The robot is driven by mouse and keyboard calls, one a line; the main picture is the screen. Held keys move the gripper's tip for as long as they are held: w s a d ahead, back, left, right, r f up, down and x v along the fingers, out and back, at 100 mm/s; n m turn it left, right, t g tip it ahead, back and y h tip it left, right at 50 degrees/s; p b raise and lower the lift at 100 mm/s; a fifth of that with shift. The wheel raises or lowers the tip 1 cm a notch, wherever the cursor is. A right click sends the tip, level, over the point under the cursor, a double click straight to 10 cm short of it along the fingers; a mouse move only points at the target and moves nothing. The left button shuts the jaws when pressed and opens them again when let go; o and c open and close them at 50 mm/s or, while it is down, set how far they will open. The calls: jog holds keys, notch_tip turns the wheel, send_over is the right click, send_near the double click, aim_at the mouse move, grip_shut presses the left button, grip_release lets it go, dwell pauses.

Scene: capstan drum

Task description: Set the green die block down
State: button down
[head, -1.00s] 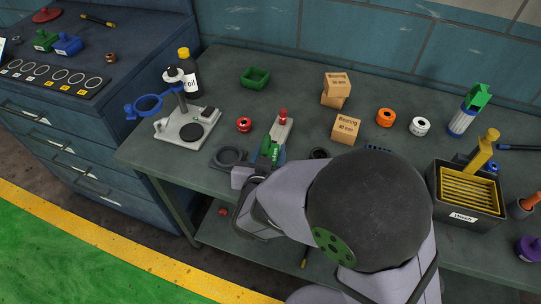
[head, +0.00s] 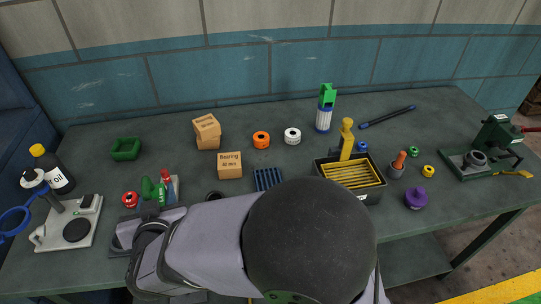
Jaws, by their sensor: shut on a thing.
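The green die block (head: 151,190) shows just beyond the end of my arm, at the front left of the bench in the head view. My gripper (head: 150,213) is shut on it, though the arm hides most of the jaws and the block's lower part. I cannot tell whether the block touches what is under it. A small stand with a red knob (head: 166,176) is right beside the block, partly covered by it.
A scale-like stand (head: 80,229) and a red ring (head: 130,200) are to the left. A green tray (head: 126,149), bearing boxes (head: 229,165), an orange ring (head: 261,140) and a blue slotted piece (head: 267,179) lie behind. A black bin (head: 369,195) stands right.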

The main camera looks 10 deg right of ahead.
jog(key=w+d+r+m+g+h+b, duration=0.1)
jog(key=w+d+r+m+g+h, duration=0.25)
jog(key=w+d+m+h, duration=1.2)
jog(key=w+d+f+m+g+b, duration=0.15)
jog(key=d+g, duration=0.35)
jog(key=d, duration=1.3)
jog(key=w+d+f+m+g, duration=0.25)
jog(key=d+g, duration=0.25)
jog(key=d, duration=1.4)
jog(key=shift+w+a+f, duration=0.1)
jog(key=shift+f, duration=1.25)
jog(key=shift+w+a+f, duration=0.1)
jog(key=shift+f, duration=1.2)
jog(key=shift+f, duration=0.1)
jog(key=shift+f+p, duration=0.35)
jog(key=shift+f, duration=1.45)
jog(key=shift+f, duration=0.1)
jog(key=c, duration=1.2)
grip_release()
jog(key=shift+s+f, duration=0.1)
jog(key=shift+f, duration=0.05)
